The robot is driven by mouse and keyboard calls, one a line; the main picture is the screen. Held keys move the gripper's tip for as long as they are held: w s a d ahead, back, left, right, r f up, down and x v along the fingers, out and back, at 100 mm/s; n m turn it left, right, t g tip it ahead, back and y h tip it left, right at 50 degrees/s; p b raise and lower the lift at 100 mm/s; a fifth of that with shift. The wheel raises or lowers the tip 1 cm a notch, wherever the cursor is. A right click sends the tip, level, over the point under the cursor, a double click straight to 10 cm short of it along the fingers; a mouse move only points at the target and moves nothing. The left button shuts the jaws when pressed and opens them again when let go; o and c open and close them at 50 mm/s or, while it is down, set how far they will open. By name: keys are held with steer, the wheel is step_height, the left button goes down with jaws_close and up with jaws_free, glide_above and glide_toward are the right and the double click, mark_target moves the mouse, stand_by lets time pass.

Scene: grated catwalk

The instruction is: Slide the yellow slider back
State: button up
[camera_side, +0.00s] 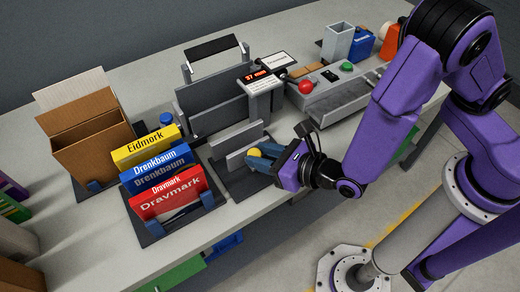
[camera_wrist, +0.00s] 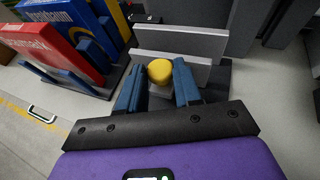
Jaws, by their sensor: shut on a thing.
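The yellow slider (camera_side: 255,152) is a small rounded yellow knob in front of a grey upright plate on a dark base. In the wrist view the yellow slider (camera_wrist: 160,71) sits between the two blue fingers of my gripper (camera_wrist: 158,84). In the side view my gripper (camera_side: 262,163) reaches in from the right, and its fingers are closed around the knob. The grey plate (camera_wrist: 177,68) stands just behind the knob, with a second pale plate (camera_wrist: 180,42) behind it. The lower part of the knob is hidden by the fingers in the side view.
Yellow, blue and red boxes (camera_side: 168,194) stand in a holder to the left, beside an open cardboard box (camera_side: 92,140). A display reading 27 mm (camera_side: 262,75) stands behind. A panel with a red button (camera_side: 305,87) lies to the right. The counter's front edge is close.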

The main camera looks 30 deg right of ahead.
steer(key=shift+s, duration=0.6)
steer(key=o, duration=1)
steer(key=v, duration=1.7)
steer(key=shift+s+d+r, duration=0.15)
steer(key=shift+d, duration=0.05)
